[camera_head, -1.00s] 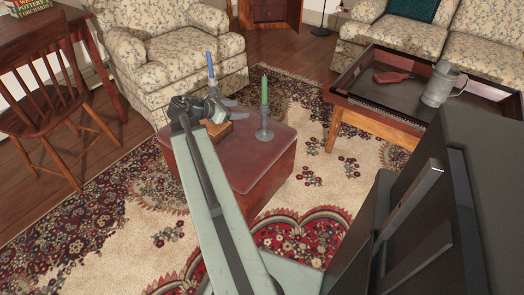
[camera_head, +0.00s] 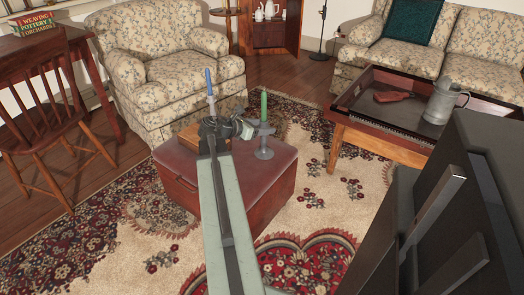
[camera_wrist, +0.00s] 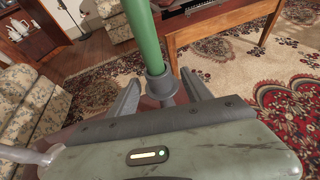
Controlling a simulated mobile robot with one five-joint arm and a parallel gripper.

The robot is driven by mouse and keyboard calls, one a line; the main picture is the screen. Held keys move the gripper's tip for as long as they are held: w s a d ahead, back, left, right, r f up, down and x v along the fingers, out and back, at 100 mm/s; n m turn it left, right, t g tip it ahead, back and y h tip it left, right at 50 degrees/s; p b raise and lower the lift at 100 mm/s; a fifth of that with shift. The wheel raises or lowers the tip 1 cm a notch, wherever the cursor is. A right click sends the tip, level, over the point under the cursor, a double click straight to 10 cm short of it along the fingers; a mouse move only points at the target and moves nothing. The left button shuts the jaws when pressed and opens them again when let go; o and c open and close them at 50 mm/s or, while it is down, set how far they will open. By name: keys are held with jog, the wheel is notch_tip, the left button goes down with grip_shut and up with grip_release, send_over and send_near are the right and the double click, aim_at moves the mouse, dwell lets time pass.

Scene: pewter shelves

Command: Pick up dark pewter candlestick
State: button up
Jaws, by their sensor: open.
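A grey pewter candlestick (camera_head: 264,153) with a green candle (camera_head: 264,105) stands upright on the red-topped ottoman (camera_head: 262,170). My gripper (camera_head: 258,130) is at its upper part. In the wrist view, the candlestick's socket and stem (camera_wrist: 158,88) lie between the two open fingers of my gripper (camera_wrist: 160,90), with the green candle rising above. I cannot tell whether either finger touches it. A second candlestick (camera_head: 211,101) with a blue candle (camera_head: 209,80) stands behind my arm, its lower part hidden.
A wooden block (camera_head: 189,136) lies on the ottoman, partly behind my gripper. A tray table (camera_head: 350,118) with a pewter tankard (camera_head: 441,98) stands to the right. A floral armchair (camera_head: 165,70) is behind, and a wooden chair (camera_head: 45,125) is at left. Patterned rug lies in front.

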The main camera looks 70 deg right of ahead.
jog(key=shift+d, duration=0.15)
grip_shut()
jog(key=shift+r, duration=0.15)
